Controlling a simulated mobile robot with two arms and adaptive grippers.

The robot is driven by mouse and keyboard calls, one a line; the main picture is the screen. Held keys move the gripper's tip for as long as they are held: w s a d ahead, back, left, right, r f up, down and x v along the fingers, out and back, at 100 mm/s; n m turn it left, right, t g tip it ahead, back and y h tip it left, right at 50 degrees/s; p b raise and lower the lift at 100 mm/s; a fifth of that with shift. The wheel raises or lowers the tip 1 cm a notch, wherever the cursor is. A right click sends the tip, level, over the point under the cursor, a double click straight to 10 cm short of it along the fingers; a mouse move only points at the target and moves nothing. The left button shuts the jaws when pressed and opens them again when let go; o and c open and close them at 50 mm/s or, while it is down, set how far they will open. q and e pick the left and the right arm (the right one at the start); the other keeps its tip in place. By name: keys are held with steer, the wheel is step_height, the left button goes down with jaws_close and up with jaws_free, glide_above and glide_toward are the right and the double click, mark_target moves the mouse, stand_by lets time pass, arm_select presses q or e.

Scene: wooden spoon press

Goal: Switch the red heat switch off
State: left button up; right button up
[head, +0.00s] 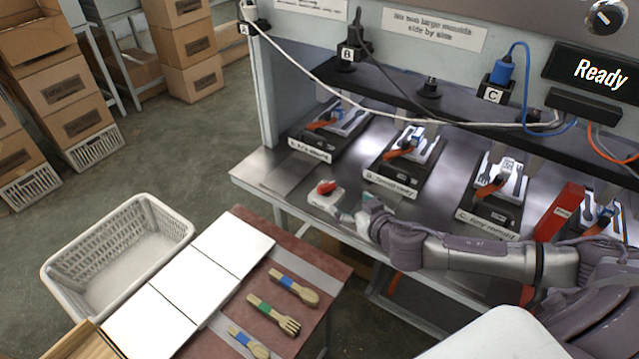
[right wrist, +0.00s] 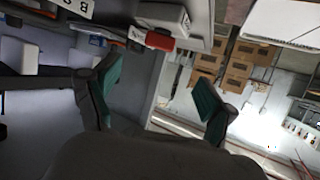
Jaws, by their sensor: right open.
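The red heat switch (head: 326,187) sits on a small white box (head: 324,200) at the front edge of the metal bench. In the right wrist view the red switch (right wrist: 160,40) and its white box (right wrist: 165,17) show at the top, beyond the gap between my fingers. My right gripper (head: 358,217) is just right of and in front of the box, apart from the switch as far as I can see. In the right wrist view my right gripper (right wrist: 158,88) is open, its teal pads spread and nothing between them. My left gripper is not in view.
Several moulds, such as the middle one (head: 398,165), line the bench behind the switch. A red block (head: 558,212) stands right. A side table (head: 315,325) holds white panels and banded wooden cutlery beside a white basket (head: 60,275). Cables hang above the moulds.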

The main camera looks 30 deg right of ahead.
mark_target(329, 188)
steer(key=p+x, duration=0.2)
steer(key=x, duration=1.1)
steer(key=shift+w, duration=0.15)
steer(key=c, duration=1.2)
steer(key=shift+o, duration=0.2)
